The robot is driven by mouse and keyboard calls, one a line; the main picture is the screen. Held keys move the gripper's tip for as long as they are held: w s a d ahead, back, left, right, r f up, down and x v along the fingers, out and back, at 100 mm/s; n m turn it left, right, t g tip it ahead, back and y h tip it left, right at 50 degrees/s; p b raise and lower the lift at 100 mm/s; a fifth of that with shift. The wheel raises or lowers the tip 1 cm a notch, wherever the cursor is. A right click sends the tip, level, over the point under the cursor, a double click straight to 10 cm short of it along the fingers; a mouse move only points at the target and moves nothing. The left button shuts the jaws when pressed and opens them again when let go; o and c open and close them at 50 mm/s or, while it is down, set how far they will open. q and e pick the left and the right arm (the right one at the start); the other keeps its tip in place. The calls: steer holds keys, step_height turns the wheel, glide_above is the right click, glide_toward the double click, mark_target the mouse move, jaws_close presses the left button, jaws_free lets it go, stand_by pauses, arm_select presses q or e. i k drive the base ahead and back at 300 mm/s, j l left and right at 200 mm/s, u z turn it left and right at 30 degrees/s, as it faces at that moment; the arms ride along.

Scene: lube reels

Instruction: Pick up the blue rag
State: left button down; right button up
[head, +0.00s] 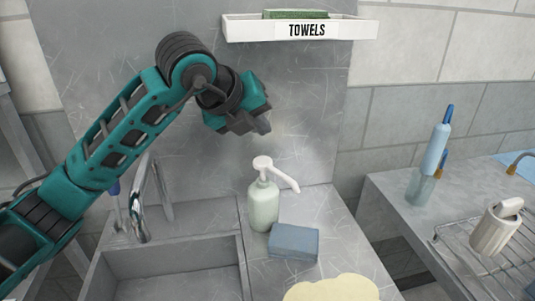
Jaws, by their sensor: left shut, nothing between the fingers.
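A flat light-blue patch (520,162) lies on the right counter, cut off by the right edge; it could be the blue rag. A blue-grey block (293,241) with a flat top lies on the sink counter beside the soap bottle; I cannot tell if it is cloth or a sponge. My left gripper (262,126) is shut and empty, in the air above the soap bottle and in front of the grey back panel. It is well apart from both blue things. My right gripper is not in view.
A soap pump bottle (264,205) stands behind the block. A sink (180,262) with a faucet (138,215) is at left. A yellow flat thing (335,289) is at the bottom. A TOWELS tray (300,29) holds something green. A wire rack (462,250) and blue bottle (437,145) are right.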

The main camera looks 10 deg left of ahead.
mark_target(288, 242)
steer(key=k, duration=1)
